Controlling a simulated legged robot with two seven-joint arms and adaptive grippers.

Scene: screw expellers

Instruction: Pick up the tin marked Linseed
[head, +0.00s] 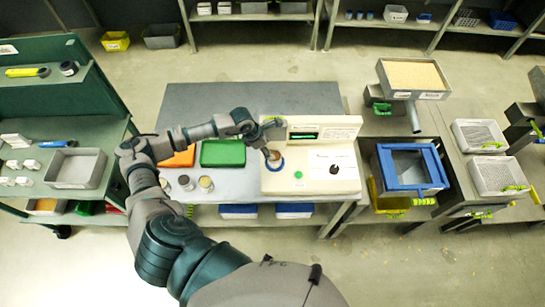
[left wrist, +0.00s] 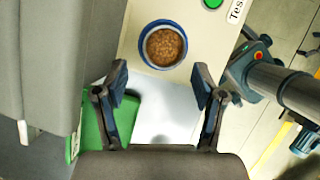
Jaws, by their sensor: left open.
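A round container of brown grain (left wrist: 164,46) sits in a blue ring on a cream machine (head: 330,178); the ring (head: 275,165) also shows in the head view, partly behind my gripper. Small round tins stand on the grey table left of the machine: a left one (head: 165,184), a middle one (head: 186,183) and a pale-topped right one (head: 205,184). Their labels cannot be read, so I cannot tell which is Linseed. My left gripper (head: 272,153) is open and empty above the ring; its spread fingers (left wrist: 160,84) show just below the grain container. My right gripper is out of view.
A green tray (head: 223,153) and an orange tray (head: 178,158) lie on the table behind the tins. A blue-framed box (head: 410,167) stands on the bench to the right. A green shelf unit with a grey bin (head: 76,168) stands at the left.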

